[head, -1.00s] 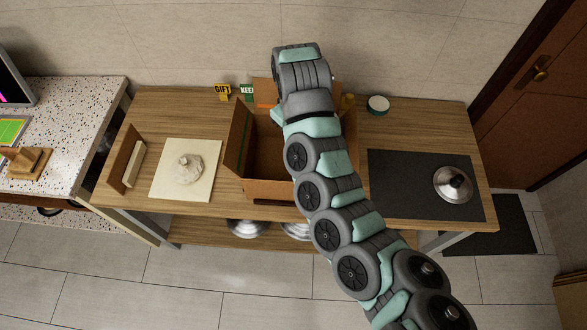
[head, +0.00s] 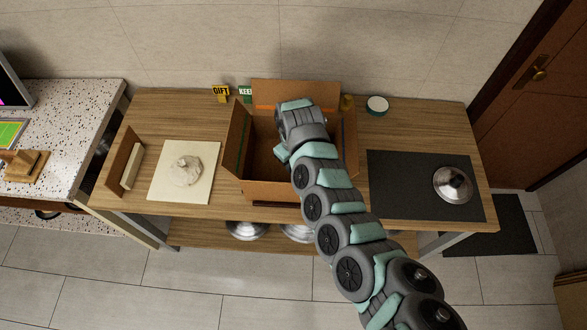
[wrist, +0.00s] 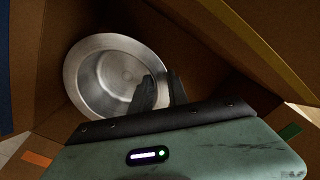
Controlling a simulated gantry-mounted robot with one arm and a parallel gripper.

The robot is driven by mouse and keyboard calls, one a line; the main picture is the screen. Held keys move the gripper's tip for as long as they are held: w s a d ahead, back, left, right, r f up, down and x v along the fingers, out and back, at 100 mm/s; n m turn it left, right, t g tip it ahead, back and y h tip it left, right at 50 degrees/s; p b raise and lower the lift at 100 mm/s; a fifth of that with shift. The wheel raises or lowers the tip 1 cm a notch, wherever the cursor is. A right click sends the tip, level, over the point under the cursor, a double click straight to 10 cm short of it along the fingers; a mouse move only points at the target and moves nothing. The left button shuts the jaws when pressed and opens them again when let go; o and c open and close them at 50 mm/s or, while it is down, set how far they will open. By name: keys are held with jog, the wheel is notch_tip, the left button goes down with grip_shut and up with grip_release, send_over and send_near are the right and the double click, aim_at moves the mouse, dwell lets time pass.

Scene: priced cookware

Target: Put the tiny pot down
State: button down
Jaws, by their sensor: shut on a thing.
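The tiny pot is a round, shiny metal vessel (wrist: 118,72) with a wide rim, seen from above in the wrist view. My gripper (wrist: 161,84) is shut on its near right rim, with the dark fingers reaching over the edge. The pot is inside the open cardboard box (head: 234,140), among its brown walls. I cannot tell whether its base touches the box floor. In the head view my arm reaches into the box and hides the pot and fingertips.
A metal lid (head: 453,184) lies on a dark mat (head: 395,185) at right. A pale lumpy thing (head: 186,170) sits on a cream board (head: 207,190) at left. GIFT (head: 221,93) and KEEP (head: 245,93) signs stand behind the box. A small teal-rimmed dish (head: 377,106) is at back right.

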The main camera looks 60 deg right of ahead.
jog(key=shift+d+f, duration=0.1)
jog(key=shift+f, duration=1.8)
jog(key=c, duration=1.3)
grip_release()
jog(key=shift+f, duration=0.1)
notch_tip(320, 180, up, 12)
jog(key=shift+r, duration=0.1)
